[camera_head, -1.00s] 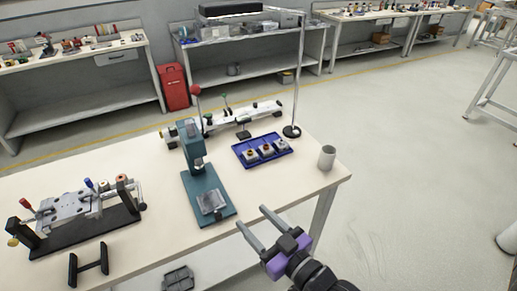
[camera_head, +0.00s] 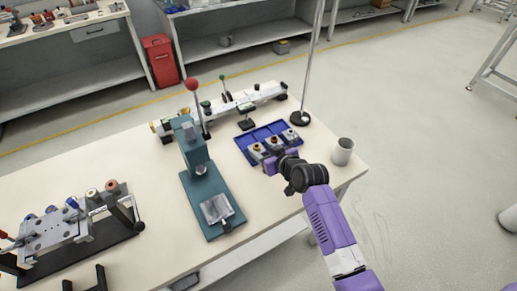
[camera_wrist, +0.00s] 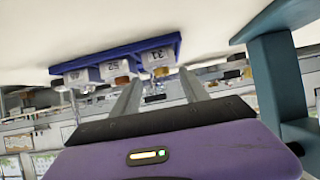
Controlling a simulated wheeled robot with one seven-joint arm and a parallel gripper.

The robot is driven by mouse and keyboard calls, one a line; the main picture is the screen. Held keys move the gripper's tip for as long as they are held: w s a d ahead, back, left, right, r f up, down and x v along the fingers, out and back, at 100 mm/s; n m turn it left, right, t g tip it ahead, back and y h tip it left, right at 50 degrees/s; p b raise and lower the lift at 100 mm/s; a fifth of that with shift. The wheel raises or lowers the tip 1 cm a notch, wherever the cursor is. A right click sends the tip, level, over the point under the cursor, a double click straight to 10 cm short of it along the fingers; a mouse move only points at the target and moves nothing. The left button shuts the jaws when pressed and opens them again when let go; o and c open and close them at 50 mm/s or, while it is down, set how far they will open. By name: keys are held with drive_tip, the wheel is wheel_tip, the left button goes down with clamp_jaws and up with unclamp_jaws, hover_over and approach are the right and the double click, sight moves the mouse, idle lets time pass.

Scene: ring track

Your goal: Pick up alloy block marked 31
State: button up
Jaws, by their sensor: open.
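The alloy block marked 31 (camera_wrist: 157,57) sits in a blue tray (camera_head: 258,133), at the right end of its row in the upside-down wrist view. In the head view it is the left block (camera_head: 257,150), nearest the teal press. A block marked 52 (camera_wrist: 115,68) sits beside it, and a third block (camera_wrist: 80,77), its mark hard to read, is at the other end. My gripper (camera_wrist: 160,78) is open and empty, its fingers pointing toward the 31 block, apparently short of it. In the head view my wrist partly hides the gripper by the tray's near side.
The teal press (camera_head: 207,185) stands left of the tray, close to my gripper. A grey cup (camera_head: 343,150) is right, near the table edge. A pole on a round black base (camera_head: 300,118) and a long fixture (camera_head: 235,103) stand behind. Another fixture (camera_head: 60,235) is at left.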

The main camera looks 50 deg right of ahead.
sight(258, 149)
drive_tip(key=shift+p+x, duration=0.5)
drive_tip(key=shift+x, duration=2.45)
drive_tip(key=shift+a+f, duration=0.15)
drive_tip(key=c, duration=1)
clamp_jaws()
